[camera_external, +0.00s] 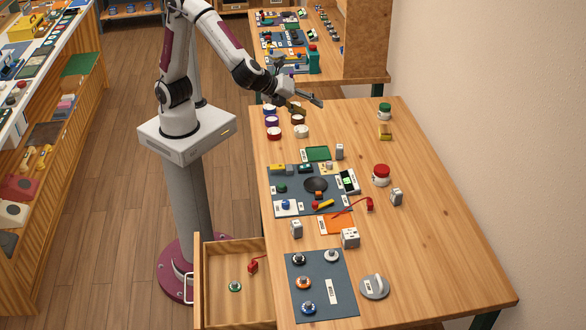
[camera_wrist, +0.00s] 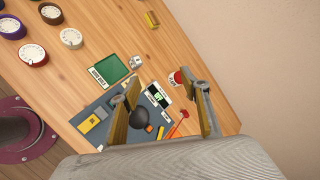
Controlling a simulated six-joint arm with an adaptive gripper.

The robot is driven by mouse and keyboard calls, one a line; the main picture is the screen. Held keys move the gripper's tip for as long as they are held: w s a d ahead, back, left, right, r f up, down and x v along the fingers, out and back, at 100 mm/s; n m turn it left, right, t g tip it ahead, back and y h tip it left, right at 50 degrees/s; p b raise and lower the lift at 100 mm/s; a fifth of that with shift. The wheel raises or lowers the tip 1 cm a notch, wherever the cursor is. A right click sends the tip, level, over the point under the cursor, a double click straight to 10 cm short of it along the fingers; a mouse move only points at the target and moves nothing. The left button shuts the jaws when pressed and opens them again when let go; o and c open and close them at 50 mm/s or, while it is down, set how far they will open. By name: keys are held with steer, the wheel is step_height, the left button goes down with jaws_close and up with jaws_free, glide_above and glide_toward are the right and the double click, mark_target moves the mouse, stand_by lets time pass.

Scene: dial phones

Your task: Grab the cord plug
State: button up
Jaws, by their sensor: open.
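My gripper (camera_external: 309,99) is open and empty, raised above the far left part of the wooden table. Its two spread fingers (camera_wrist: 164,92) frame part of the dark mat in the wrist view. A small red plug-like piece (camera_external: 369,203) with a thin red cord lies on the table right of the dark mat; it shows partly in the wrist view (camera_wrist: 185,113), low beside the right finger. A second red piece with a cord (camera_external: 252,266) is in the open drawer (camera_external: 213,287). I cannot tell which is the cord plug. My gripper is well apart from both.
A white socket cube (camera_external: 350,238) stands near an orange mat (camera_external: 338,223). A red-lidded jar (camera_external: 381,175) and small grey blocks stand nearby. Several round dials (camera_external: 273,133) sit at the far left. The dark mat (camera_external: 293,205) holds small parts.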

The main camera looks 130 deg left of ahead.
steer(key=w+d+f+m+t+y, duration=0.1)
steer(key=w+f+m, duration=0.3)
steer(key=w, duration=0.3)
steer(key=w+f+m+t, duration=0.1)
steer(key=w+f+m, duration=0.25)
steer(key=w, duration=0.25)
steer(key=m+t+h, duration=0.2)
steer(key=m+t, duration=0.2)
steer(key=m, duration=0.4)
glide_toward(368, 201)
steer(key=x, duration=0.3)
steer(key=shift+w+a+r, duration=0.15)
steer(key=shift+w+a, duration=0.05)
steer(key=shift+a, duration=0.05)
steer(key=shift+x, duration=1.3)
steer(key=shift+w+a, duration=0.1)
steer(key=shift+f+x, duration=0.15)
steer(key=shift+x, duration=0.65)
steer(key=shift+f+x, duration=0.2)
steer(key=shift+x, duration=1.35)
